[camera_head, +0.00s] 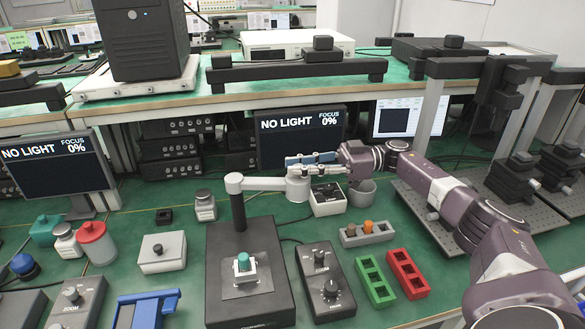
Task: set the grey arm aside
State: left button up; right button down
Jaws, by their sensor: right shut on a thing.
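The light grey arm (262,184) reaches sideways from the top of a black post (238,212) on a black base (222,305). Its round far end stands to the right of the base, above the green mat. A teal-topped piece (244,262) sits on the base's metal plate, in front of the post. My right gripper (297,167) comes in from the right and is shut at the arm's round end; its fingers partly hide the grip. My left gripper is not in view.
A white box with a black top (327,206) and a grey cup (362,194) stand close under my right gripper. A grey tray (352,240), green tray (374,282) and red tray (407,273) lie nearer. A monitor (300,138) reads "NO LIGHT", focus 0%.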

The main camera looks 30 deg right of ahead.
jog(key=c, duration=1.7)
grip_release()
jog(key=shift+c, duration=0.2)
jog(key=v, duration=1.1)
jog(key=shift+d, duration=0.35)
jog(key=shift+s+d, duration=0.1)
jog(key=shift+s, duration=0.15)
